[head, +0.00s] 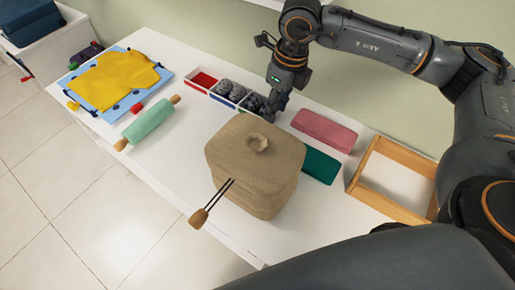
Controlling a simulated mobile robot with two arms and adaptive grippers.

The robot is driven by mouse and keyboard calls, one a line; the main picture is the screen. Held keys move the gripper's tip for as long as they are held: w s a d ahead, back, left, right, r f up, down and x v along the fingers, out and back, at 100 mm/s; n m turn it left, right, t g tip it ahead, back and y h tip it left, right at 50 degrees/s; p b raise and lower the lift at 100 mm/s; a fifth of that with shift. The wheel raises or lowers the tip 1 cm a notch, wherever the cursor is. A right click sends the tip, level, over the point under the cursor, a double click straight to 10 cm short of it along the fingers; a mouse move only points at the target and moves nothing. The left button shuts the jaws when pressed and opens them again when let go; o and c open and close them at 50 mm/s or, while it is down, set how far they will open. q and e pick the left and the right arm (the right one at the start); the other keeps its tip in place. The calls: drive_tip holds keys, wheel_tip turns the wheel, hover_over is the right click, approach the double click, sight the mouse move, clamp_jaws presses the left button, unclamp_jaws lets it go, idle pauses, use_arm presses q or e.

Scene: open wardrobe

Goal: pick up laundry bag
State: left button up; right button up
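The laundry bag (255,172) looks like a tan, boxy cloth bag with a gathered knot on top. It stands upright in the middle of the white table. Two dark cords with a brown wooden toggle (198,218) hang from its front. My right gripper (269,112) points down just behind the bag, at the right end of a divided tray. The bag's top edge and the small view hide whether its fingers are open or shut. No contact with the bag can be made out. My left gripper is not in view.
The divided tray (216,98) holds red and dark items. Pink (323,130) and green (320,166) cases and a wooden frame (376,206) lie right of the bag. A green roller (148,120) and yellow cloth (113,79) lie left. Table between roller and bag is clear.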

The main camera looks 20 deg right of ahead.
drive_tip(key=shift+d, duration=0.35)
drive_tip(key=p, duration=0.2)
hover_over(272, 136)
wheel_tip(272, 136, down, 6)
drive_tip(key=r, duration=0.1)
drive_tip(key=f+p, duration=0.1)
drive_tip(key=f, duration=0.1)
drive_tip(key=f+p, duration=0.1)
drive_tip(key=f, duration=0.1)
drive_tip(key=shift+d+f, duration=0.2)
drive_tip(key=shift+f, duration=0.1)
wheel_tip(272, 136, down, 3)
drive_tip(key=shift+w+r+p, duration=0.15)
drive_tip(key=shift+r+p, duration=0.05)
drive_tip(key=shift+p, duration=0.3)
drive_tip(key=shift+f, duration=0.3)
drive_tip(key=shift+w+f, duration=0.1)
drive_tip(key=shift+f, duration=0.05)
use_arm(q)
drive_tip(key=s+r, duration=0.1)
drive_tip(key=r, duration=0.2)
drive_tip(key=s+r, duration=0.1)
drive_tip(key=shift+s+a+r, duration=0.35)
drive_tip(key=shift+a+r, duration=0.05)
use_arm(e)
clamp_jaws()
